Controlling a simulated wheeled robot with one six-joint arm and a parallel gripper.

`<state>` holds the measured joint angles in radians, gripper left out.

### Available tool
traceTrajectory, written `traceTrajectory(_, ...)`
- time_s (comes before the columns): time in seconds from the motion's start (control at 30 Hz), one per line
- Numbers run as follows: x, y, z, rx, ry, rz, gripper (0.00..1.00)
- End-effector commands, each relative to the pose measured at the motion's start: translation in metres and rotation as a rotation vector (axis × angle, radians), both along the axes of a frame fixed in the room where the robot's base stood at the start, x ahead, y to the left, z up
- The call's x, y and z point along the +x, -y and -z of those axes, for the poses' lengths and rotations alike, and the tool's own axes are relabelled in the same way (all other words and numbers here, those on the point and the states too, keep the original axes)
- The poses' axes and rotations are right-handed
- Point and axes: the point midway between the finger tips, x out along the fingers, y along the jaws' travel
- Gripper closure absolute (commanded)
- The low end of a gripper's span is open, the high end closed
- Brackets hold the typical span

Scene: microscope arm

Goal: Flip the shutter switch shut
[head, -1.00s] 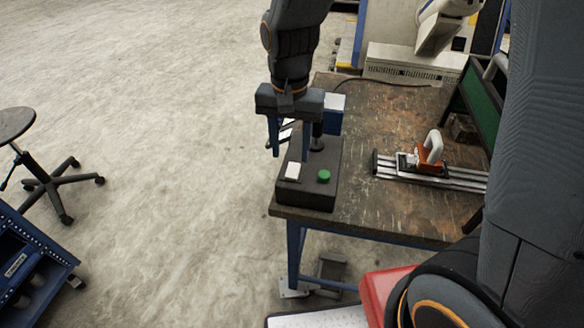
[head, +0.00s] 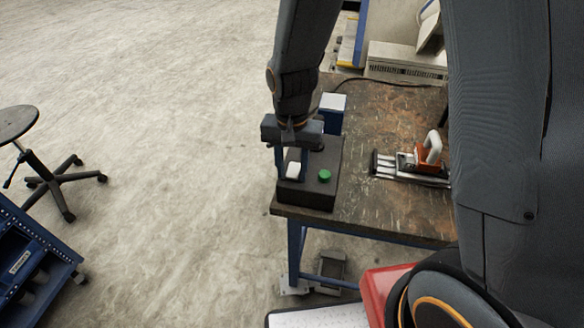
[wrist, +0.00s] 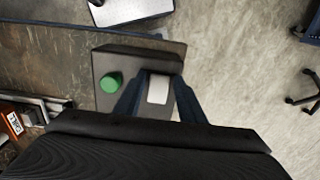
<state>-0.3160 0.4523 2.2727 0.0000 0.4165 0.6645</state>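A dark control box (head: 325,192) sits at the near left corner of the workbench. On its top are a white switch (head: 293,169) and a round green button (head: 324,175). My gripper (head: 291,172) is over the left part of the box, pointing down, with one finger on each side of the white switch. In the wrist view the switch (wrist: 158,90) shows between the two fingertips (wrist: 160,82), and the green button (wrist: 111,82) is left of them. The fingers are apart. I cannot tell whether either one touches the switch.
The worn workbench (head: 385,110) has clear room right of the box. A blue and white block (head: 332,112) stands behind the box. A clamp with an orange base (head: 408,161) lies on a rail to the right. A stool (head: 45,180) stands on the floor at left.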

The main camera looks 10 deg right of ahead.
Motion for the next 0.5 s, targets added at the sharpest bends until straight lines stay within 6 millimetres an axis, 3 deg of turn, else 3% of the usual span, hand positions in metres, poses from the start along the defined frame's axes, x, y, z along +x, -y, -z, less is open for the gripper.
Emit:
traceTrajectory(0.03, 0.0, 0.0, -0.0001, 0.0, 0.0, 0.0, 0.73)
traceTrajectory(0.2, 0.0, 0.0, -0.0001, 0.0, 0.0, 0.0, 0.97)
traceTrajectory(0.5, 0.0042, 0.0032, -0.0033, 0.035, -0.111, 0.007, 0.97)
